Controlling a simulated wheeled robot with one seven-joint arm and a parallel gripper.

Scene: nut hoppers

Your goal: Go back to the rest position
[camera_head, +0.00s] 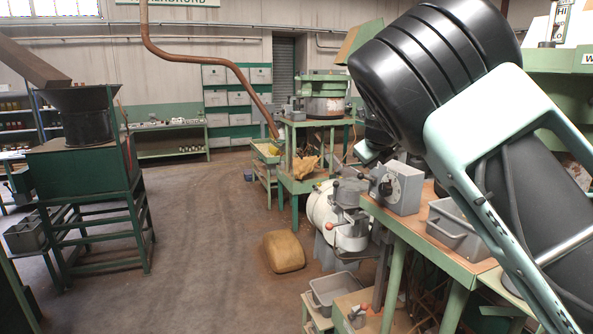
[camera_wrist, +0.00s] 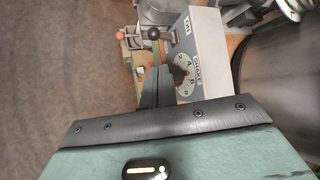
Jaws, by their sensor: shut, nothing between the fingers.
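My arm fills the upper right of the head view, and my gripper (camera_head: 366,154) shows only in part below its dark upper links. In the wrist view my gripper (camera_wrist: 158,72) points up the picture with its dark fingers together and nothing between them. A grey control box (camera_head: 402,187) with a round dial stands on the wood-topped bench below my gripper. In the wrist view the control box (camera_wrist: 207,45) is just beyond and right of the fingertips, with a "SHAKE" label by its dial. I cannot tell the exact gap between them.
A grey bin (camera_head: 462,232) sits on the bench beside the control box, under my arm. A white drum machine (camera_head: 328,210) stands at the bench's left end. A brown sack-like lump (camera_head: 283,251) lies on the floor. A green hopper stand (camera_head: 80,165) is at left; the floor between is open.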

